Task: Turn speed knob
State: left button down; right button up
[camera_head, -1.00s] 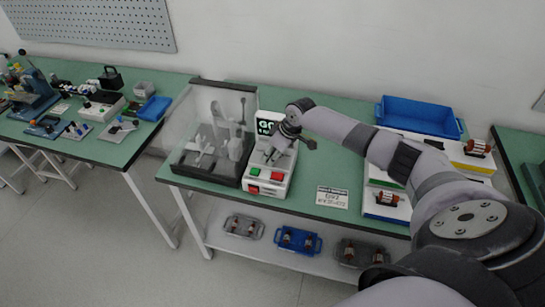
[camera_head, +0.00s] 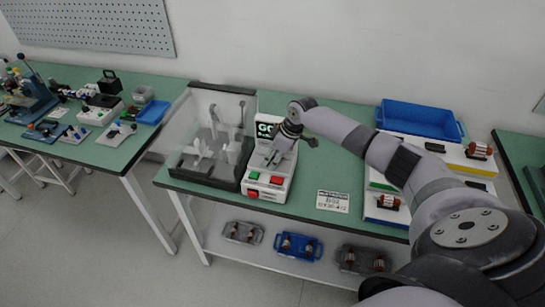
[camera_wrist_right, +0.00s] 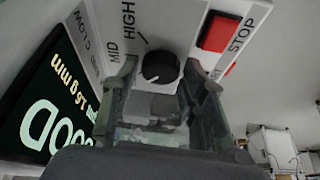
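The speed knob (camera_wrist_right: 160,67) is black and round, on a white panel marked MID and HIGH. It shows in the right wrist view; in the head view my gripper hides it. The white tester (camera_head: 268,190) stands on the middle bench, with a green button (camera_head: 254,175) and a red button (camera_head: 277,180). My right gripper (camera_head: 276,158) is over the tester's panel. In the right wrist view its fingers (camera_wrist_right: 160,75) are apart, one on each side of the knob, with a visible gap at each side. My left gripper is not in view.
A clear-lidded fixture (camera_head: 212,140) stands left of the tester. The tester's screen (camera_wrist_right: 50,100) reads GOOD. A red STOP button (camera_wrist_right: 219,32) is close to the right finger. A blue bin (camera_head: 418,120) and a label card (camera_head: 332,201) are on the right of the bench.

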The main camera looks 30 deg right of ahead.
jog(key=shift+o, duration=1.4)
jog(key=v, duration=1.2)
